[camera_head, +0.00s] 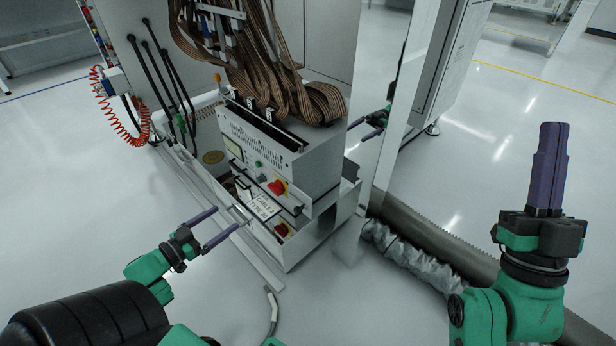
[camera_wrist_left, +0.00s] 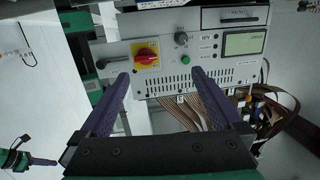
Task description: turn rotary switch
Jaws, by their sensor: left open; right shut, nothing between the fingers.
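The rotary switch, a red knob on a yellow plate (camera_head: 278,187), is on the front panel of the grey control box in the head view. It also shows in the left wrist view (camera_wrist_left: 146,55), upper left of centre. My left gripper (camera_head: 226,221) is open and empty, left of and below the switch in the head view, apart from the panel. In the wrist view its purple fingers (camera_wrist_left: 160,75) point at the panel, with the switch just beyond the left fingertip. My right gripper (camera_head: 548,168) is shut and empty, pointing up at the far right, away from the box.
The panel also carries a green button (camera_wrist_left: 184,58), a black knob (camera_wrist_left: 181,38) and a display (camera_wrist_left: 243,42). Brown ribbon cables (camera_head: 262,65) hang above the box. A grey duct (camera_head: 430,240) lies on the floor.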

